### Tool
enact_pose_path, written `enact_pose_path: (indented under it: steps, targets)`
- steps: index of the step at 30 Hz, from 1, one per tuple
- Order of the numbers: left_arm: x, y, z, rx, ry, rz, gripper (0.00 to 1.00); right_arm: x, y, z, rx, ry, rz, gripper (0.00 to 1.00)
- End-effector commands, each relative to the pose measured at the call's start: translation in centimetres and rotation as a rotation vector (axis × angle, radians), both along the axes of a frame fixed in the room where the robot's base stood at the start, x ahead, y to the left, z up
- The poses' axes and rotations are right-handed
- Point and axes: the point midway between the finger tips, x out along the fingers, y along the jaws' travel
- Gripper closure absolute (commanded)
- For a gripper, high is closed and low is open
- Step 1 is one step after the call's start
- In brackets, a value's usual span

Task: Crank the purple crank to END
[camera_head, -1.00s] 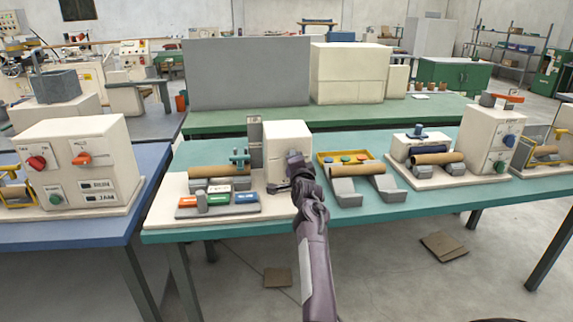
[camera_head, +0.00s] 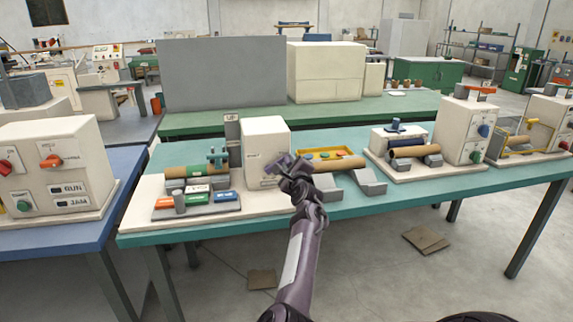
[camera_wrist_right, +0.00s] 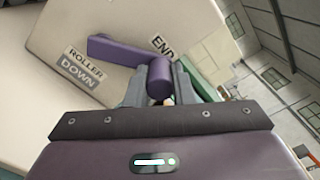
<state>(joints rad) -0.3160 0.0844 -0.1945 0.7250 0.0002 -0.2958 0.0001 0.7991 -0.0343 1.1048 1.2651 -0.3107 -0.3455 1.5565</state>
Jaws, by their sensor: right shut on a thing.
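The purple crank (camera_wrist_right: 115,50) is on the face of a white box (camera_head: 262,138), on the winder on the teal table. In the right wrist view its arm runs right to a round handle between the fingers of my right gripper (camera_wrist_right: 160,88). The gripper is shut on that handle. A label END (camera_wrist_right: 163,45) is just above the handle, and a label ROLLER DOWN (camera_wrist_right: 83,66) is lower left. In the head view my right gripper (camera_head: 286,168) is at the box's lower right and hides most of the crank. My left gripper is not in view.
A brown tube (camera_head: 174,172) lies left of the box, behind red, green and blue blocks. A yellow tray (camera_head: 322,153) and a tube on grey supports (camera_head: 370,182) are close right of my gripper. Another white machine (camera_head: 463,125) stands farther right.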

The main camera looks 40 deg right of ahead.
Motion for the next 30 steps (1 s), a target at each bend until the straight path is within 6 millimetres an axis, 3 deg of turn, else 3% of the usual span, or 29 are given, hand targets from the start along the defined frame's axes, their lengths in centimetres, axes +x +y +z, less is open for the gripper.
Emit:
enact_pose_path:
  steps: [9, 27, 28, 30]
  targets:
    - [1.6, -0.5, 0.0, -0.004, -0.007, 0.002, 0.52, -0.2, -0.4, -1.2, 0.128, -0.075, 0.001, 1.0]
    - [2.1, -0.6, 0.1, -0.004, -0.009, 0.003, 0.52, -0.3, -0.5, -1.4, 0.162, -0.095, 0.0, 1.0]
    - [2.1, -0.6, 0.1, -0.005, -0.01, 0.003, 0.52, -0.3, -0.5, -1.4, 0.161, -0.095, 0.0, 0.77]
    - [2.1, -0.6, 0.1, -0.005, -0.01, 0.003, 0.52, -0.3, -0.5, -1.3, 0.161, -0.095, 0.0, 0.68]
